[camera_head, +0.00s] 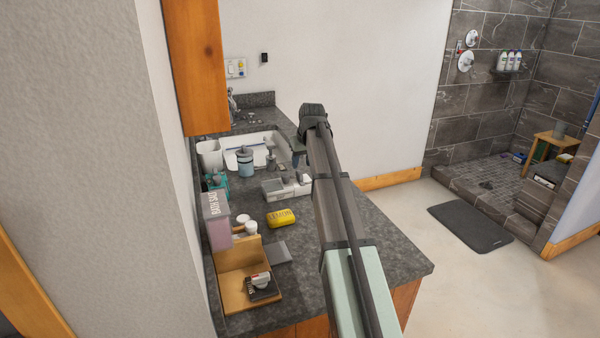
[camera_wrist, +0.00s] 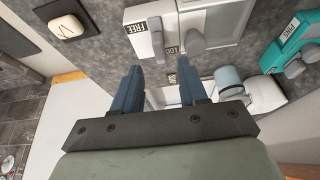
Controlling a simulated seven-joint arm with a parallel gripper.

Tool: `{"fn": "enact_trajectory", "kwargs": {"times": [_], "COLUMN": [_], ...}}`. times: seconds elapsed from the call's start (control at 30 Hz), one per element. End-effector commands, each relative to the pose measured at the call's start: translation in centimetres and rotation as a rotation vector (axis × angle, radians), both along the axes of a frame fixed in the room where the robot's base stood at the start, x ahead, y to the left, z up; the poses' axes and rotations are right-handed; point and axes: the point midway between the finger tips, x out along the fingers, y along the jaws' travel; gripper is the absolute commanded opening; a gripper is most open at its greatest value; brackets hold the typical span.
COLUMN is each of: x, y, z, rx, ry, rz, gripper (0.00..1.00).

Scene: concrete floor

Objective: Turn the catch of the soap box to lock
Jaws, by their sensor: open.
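A white and grey soap box (camera_head: 284,188) sits on the dark counter in front of the sink. The wrist view shows it close up (camera_wrist: 222,22), with a FREE label, a partly covered LOCK label and a grey catch (camera_wrist: 193,38). I cannot tell which label the catch is turned to. My gripper (camera_wrist: 158,68) is open, its two blue fingers apart with nothing between them. Its fingertips appear just short of the box's labelled side, apart from the catch. In the head view my gripper (camera_head: 297,158) hangs above the counter beyond the box, partly hidden by my arm.
A yellow lemon soap (camera_head: 281,218) lies nearer on the counter (camera_head: 330,302). A blue-and-white container (camera_head: 245,162) stands near the sink (camera_head: 262,143).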

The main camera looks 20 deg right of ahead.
Motion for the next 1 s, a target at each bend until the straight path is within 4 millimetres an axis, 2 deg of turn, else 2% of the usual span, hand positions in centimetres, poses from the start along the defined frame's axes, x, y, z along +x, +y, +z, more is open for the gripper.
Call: {"fn": "enact_trajectory", "kwargs": {"times": [0.2, 0.4, 0.83, 1.0], "x": [1.4, 2.1, 2.3, 2.3], "y": [0.0, 0.0, 0.0, 0.0], "z": [-3.2, -4.9, -5.6, -5.6], "rx": [0.0, -0.001, -0.001, -0.001], "ry": [0.0, -0.001, -0.001, -0.001], "rz": [0.0, 0.0, 0.0, 0.0], "gripper": [0.43, 0.43, 0.43, 0.27]}}
